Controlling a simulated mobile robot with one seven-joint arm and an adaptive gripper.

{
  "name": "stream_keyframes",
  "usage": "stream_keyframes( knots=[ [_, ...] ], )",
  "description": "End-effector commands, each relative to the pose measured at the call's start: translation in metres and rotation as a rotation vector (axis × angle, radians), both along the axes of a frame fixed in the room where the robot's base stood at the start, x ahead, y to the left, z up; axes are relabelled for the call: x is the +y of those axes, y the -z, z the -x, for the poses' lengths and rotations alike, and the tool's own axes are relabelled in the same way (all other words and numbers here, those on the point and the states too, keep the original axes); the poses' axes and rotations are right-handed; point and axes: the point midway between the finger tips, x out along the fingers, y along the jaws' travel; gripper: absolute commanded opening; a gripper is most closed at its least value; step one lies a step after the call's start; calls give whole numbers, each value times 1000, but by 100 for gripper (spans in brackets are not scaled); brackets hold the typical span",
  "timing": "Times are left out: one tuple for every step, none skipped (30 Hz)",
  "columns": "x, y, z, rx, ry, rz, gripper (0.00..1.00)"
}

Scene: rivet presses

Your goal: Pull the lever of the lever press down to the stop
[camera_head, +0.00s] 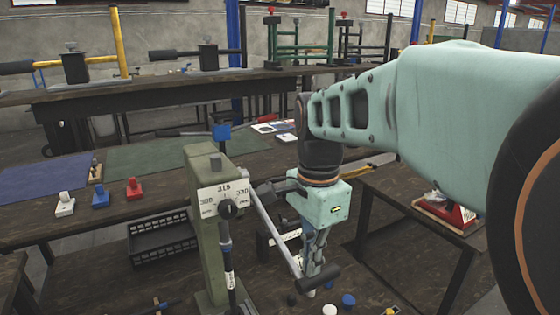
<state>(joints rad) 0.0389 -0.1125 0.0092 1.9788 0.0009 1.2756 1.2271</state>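The lever press has a grey-green column (208,239) with a white scale plate and a dark knob on its front. Its lever (272,232) is a pale flat bar that slants down to the right from beside the column. The lever ends in a black crosswise handle (321,278). My gripper (315,268) points down right at the handle, with its fingers beside the bar's lower end. The handle partly covers the fingertips, so I cannot tell whether they touch it or how far they are closed.
A black crate (162,246) stands left of the press. Small white, blue and red blocks (134,187) sit on the bench at left. A side table (400,197) with a red device stands at right. Blue and white round pieces (348,300) lie below my gripper.

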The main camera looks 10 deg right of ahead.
Motion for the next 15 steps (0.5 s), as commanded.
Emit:
stream_keyframes(
  knots=[
    [3,-1,0,-8,-5,-2,0],
    [3,-3,1,-8,-5,-2,0],
    [2,-7,1,-8,-5,-2,0],
    [2,-10,2,-8,-5,-2,0],
    [2,-14,2,-8,-5,-2,0],
    [2,-20,3,-8,-5,-2,0],
    [1,-25,4,-8,-5,-2,0],
    [1,-30,5,-8,-5,-2,0],
    [0,-36,6,-8,-5,-2,0],
    [0,-41,7,-8,-5,-2,0],
    [0,-45,8,-7,-6,0,0],
    [-1,-51,10,-7,-6,0,0],
    [-1,-55,11,-6,-6,0,0],
    [-1,-58,11,-6,-6,0,0],
    [-2,-61,12,-5,-6,0,0]
  ],
)
